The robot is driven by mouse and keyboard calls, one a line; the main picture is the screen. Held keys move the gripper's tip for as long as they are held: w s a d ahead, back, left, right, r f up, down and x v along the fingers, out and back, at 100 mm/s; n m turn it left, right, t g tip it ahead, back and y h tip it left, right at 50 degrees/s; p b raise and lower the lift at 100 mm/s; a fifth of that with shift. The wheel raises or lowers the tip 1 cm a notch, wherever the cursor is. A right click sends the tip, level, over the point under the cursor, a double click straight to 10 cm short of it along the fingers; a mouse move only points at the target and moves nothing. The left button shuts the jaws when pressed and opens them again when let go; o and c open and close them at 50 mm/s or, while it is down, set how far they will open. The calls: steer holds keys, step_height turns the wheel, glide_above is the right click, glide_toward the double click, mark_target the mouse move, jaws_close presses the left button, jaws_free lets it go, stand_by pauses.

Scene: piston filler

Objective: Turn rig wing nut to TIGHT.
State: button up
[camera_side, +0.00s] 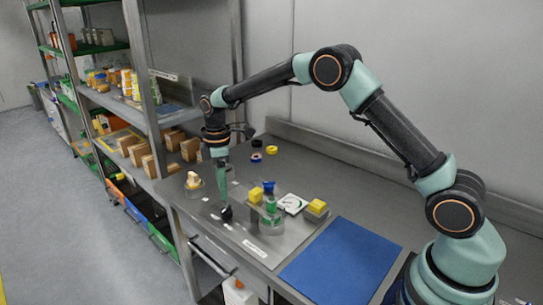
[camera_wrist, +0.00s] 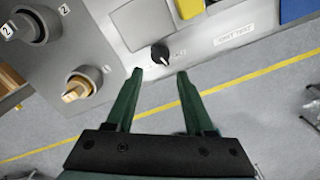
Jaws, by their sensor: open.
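My gripper (camera_side: 224,202) is open and empty, pointing down above the left front of the bench, and its two green fingers (camera_wrist: 160,73) show in the wrist view. A black knob with a light pointer mark (camera_wrist: 160,52) appears just beyond the gap between the fingertips; it is the black knob (camera_side: 226,213) under my gripper in the side view. A brass-coloured, wing-shaped piece (camera_wrist: 78,90) sits on a round grey base at the left of the wrist view, outside the fingers. It looks like the wing nut, but I cannot read its markings.
A round grey fitting (camera_wrist: 35,25) with labels marked 2 lies at the upper left. Yellow (camera_side: 256,195), green (camera_side: 271,206) and blue (camera_side: 269,187) parts stand right of my gripper, beside a white dial (camera_side: 291,204). A blue mat (camera_side: 340,265) lies clear. Shelves stand left.

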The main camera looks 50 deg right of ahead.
mark_target(225, 211)
step_height(225, 211, down, 8)
steer(key=shift+f, duration=0.1)
stand_by(0.4)
jaws_close()
